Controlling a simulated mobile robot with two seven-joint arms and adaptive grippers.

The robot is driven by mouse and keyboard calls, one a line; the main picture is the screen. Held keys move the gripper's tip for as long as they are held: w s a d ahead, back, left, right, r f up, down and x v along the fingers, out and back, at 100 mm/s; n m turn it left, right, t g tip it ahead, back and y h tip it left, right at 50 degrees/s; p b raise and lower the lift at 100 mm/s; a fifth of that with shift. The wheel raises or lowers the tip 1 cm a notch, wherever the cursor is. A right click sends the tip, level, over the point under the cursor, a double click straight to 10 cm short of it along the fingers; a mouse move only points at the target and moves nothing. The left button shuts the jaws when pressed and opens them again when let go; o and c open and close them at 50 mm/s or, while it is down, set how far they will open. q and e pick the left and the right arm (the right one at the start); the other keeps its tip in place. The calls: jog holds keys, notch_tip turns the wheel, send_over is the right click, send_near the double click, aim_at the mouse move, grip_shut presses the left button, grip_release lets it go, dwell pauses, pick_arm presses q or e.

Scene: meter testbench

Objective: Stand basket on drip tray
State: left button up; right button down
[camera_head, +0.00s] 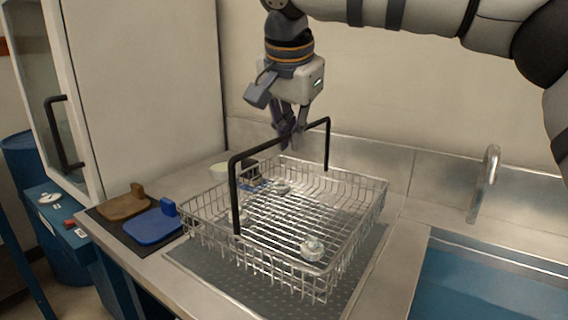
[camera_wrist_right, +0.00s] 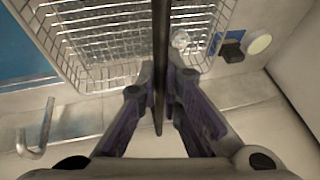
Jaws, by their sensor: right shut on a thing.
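The wire basket (camera_head: 345,245) has a tall black handle (camera_head: 234,190) arching over it. It is level and over the dark grey studded drip tray (camera_head: 190,258), which shows past its left and front edges. I cannot tell whether its underside touches the tray. My right gripper (camera_head: 290,140) is shut on the handle's top bar. In the right wrist view the handle (camera_wrist_right: 160,40) runs between the fingers (camera_wrist_right: 160,95), with the basket (camera_wrist_right: 100,45) beyond. Small metal fittings (camera_head: 313,248) lie in the basket. My left gripper is not in view.
A blue paddle-like piece (camera_head: 152,228) and a brown one (camera_head: 122,204) lie on a dark mat left of the basket. A pale cup (camera_head: 218,172) stands behind. A sink with blue water (camera_head: 480,285) and a tap (camera_head: 485,180) are at right. A white door (camera_head: 50,100) is at left.

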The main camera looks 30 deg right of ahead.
jog(key=a+x, duration=0.1)
jog(key=x, duration=0.5)
jog(key=shift+w+a+f, duration=0.2)
jog(key=shift+w, duration=0.05)
jog(key=shift+f, duration=0.15)
jog(key=c, duration=1.8)
grip_release()
jog(key=shift+o, duration=0.2)
jog(key=v, duration=1.2)
jog(key=shift+s, duration=0.15)
